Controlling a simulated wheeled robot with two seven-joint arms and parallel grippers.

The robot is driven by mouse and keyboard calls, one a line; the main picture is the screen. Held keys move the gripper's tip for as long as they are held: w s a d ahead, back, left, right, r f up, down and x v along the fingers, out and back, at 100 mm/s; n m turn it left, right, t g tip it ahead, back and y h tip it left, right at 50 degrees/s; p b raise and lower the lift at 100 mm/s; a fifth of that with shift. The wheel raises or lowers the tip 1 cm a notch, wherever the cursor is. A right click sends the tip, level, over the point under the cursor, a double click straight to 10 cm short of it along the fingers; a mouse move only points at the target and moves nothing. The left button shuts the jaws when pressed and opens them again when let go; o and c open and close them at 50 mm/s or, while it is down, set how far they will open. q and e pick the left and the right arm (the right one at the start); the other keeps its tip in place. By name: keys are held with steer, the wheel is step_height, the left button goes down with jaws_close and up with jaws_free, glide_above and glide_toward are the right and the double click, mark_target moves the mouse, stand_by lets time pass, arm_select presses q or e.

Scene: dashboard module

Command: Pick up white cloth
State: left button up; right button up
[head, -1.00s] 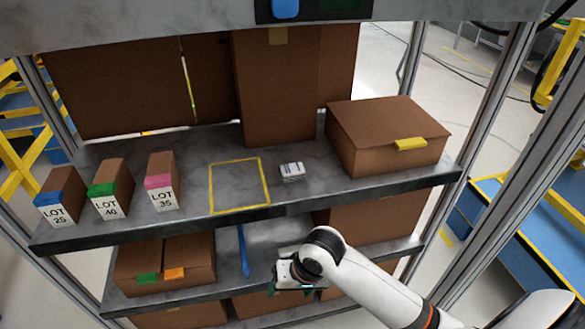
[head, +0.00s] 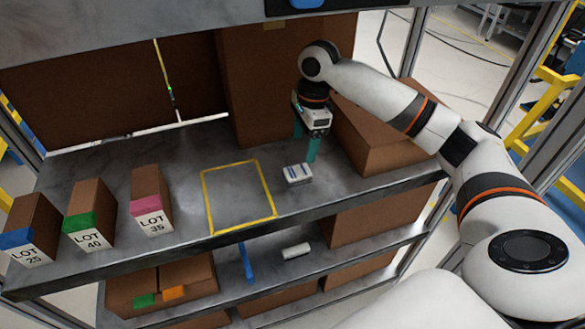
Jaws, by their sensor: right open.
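A small white folded item with blue stripes (head: 297,174), which looks like the cloth, lies flat on the upper grey shelf, right of a yellow-outlined square (head: 212,215). My right gripper (head: 305,148) hangs over the shelf just behind this item, teal fingers apart and pointing down, with nothing seen between them. A white roll-shaped item (head: 296,250) lies on the lower shelf; I cannot tell whether it is cloth. My left gripper is not in view.
Three boxes labelled LOT 25 (head: 32,229), LOT 40 (head: 88,214) and LOT 35 (head: 151,199) stand at the shelf's left. A brown carton (head: 375,140) stands close right of my right gripper. A tall brown box (head: 255,95) stands behind.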

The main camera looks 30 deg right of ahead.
mark_target(298, 171)
steer(key=f, duration=0.3)
steer(key=shift+s+a+f+p, duration=0.25)
steer(key=shift+s+f+p, duration=0.1)
steer(key=shift+w+a+f+p, duration=0.1)
steer(key=shift+w+f+p, duration=0.2)
steer(key=shift+f, duration=0.3)
steer(key=shift+w+a+f+p, duration=0.1)
steer(key=shift+w+f+p, duration=0.15)
steer(key=shift+f, duration=0.35)
step_height(298, 171, down, 2)
steer(key=shift+a+f+p, duration=0.1)
steer(key=shift+f+p, duration=0.05)
steer(key=shift+p, duration=0.2)
steer(key=shift+f, duration=0.4)
steer(key=shift+w+f, duration=0.1)
steer(key=shift+f, duration=0.1)
steer(key=c, duration=1.1)
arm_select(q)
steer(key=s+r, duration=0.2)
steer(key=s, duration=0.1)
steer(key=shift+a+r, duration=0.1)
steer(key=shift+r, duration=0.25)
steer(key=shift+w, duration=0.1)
arm_select(e)
steer(key=shift+r, duration=0.15)
